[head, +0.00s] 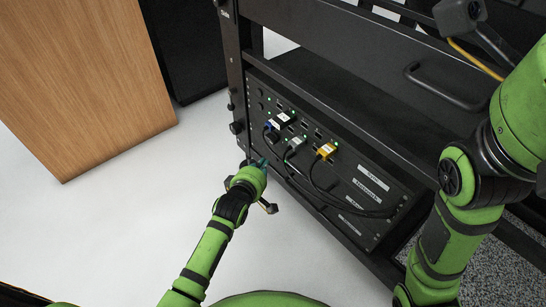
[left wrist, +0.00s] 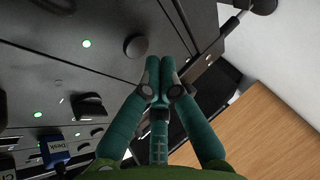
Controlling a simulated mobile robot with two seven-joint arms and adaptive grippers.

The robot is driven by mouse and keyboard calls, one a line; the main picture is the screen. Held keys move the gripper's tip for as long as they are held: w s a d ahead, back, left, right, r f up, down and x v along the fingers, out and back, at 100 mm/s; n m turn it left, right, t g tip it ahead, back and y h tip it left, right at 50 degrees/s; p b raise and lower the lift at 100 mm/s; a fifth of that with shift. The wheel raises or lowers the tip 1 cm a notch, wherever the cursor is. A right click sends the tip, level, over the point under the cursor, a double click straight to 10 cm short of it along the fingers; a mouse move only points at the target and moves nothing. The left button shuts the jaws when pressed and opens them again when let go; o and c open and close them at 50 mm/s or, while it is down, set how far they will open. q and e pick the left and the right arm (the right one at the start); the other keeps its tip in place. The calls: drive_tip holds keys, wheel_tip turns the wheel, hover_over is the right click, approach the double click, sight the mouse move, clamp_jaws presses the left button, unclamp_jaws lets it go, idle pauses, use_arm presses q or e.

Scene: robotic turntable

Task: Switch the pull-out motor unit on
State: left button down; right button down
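A black front panel (head: 340,185) with green lights, ports and plugged cables sits low in a dark rack; I cannot tell which part is the motor unit. My left gripper (head: 262,164) is at the panel's lower left edge. In the left wrist view its green fingers (left wrist: 160,66) are closed together, with nothing visible between them. A round black knob (left wrist: 137,46) lies just beside the fingertips; contact cannot be told. A green light (left wrist: 87,44) glows left of that knob. Another dark knob (left wrist: 88,107) is farther left.
Blue, white and yellow plugs (head: 326,150) with black cables hang across the panel. A rack handle (head: 440,88) is above right. A wooden cabinet (head: 85,80) stands at left. White floor (head: 100,225) is clear in front of the rack.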

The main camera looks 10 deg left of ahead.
use_arm(q)
drive_tip(key=s+a+p, duration=0.3)
drive_tip(key=s+p, duration=0.1)
drive_tip(key=shift+s+a, duration=0.35)
drive_tip(key=shift+s, duration=0.05)
idle(0.5)
